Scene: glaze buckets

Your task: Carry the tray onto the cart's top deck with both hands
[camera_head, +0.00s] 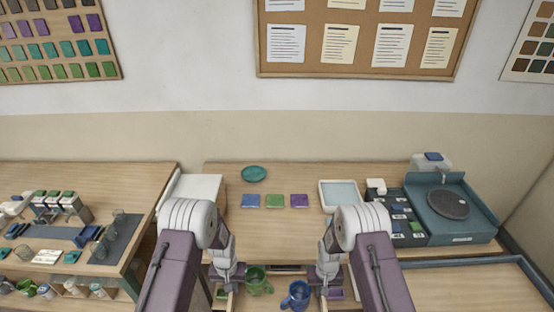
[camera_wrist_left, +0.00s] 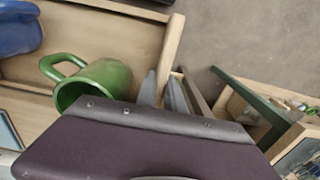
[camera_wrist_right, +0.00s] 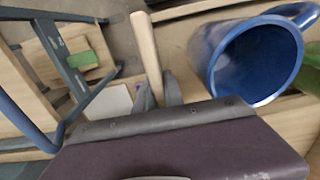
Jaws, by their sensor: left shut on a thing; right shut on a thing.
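The wooden tray (camera_wrist_left: 60,15) is held between my two grippers, low at the front in the head view. A green mug (camera_head: 257,281) and a blue mug (camera_head: 298,295) sit in it, side by side. My left gripper (camera_wrist_left: 163,90) is shut on the tray's wooden end, and my right gripper (camera_wrist_right: 165,92) is shut on the opposite end, at a pale wooden bar (camera_wrist_right: 146,45). The fingertips are partly hidden by the gripper bodies. A wooden deck with a blue-grey rim, seemingly the cart (camera_head: 470,285), stands at the lower right.
A wooden table (camera_head: 270,225) ahead bears a teal bowl (camera_head: 254,173), coloured tiles (camera_head: 275,201), a white-rimmed tray (camera_head: 342,193) and a blue-grey wheel unit (camera_head: 450,210). A left bench (camera_head: 135,185) holds jars and tools. The seeming cart deck looks clear where visible.

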